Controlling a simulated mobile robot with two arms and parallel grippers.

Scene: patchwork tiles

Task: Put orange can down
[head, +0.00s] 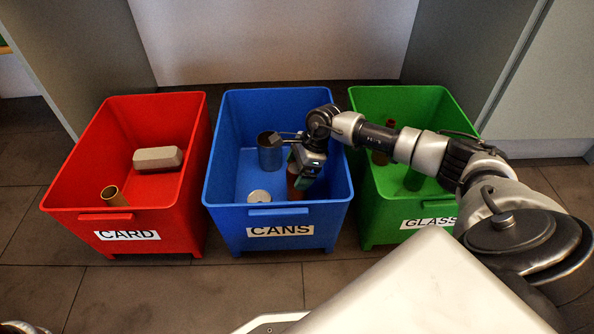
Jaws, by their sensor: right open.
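The orange can (293,186), a dark reddish-orange cylinder, stands inside the blue bin (277,214) labelled CANS, towards its right side. My right gripper (305,164) reaches down into this bin, just over the top of the can. The gripper is open, with its fingers close to the can's upper part; whether they touch it I cannot tell. The gripper hides part of the can's top.
The blue bin also holds a grey-blue can (270,155) and a pale round lid-like thing (259,196). A red CARD bin (100,216) with a box (158,159) and a tube (114,196) stands left. A green GLASS bin (383,215) stands right, partly behind my arm.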

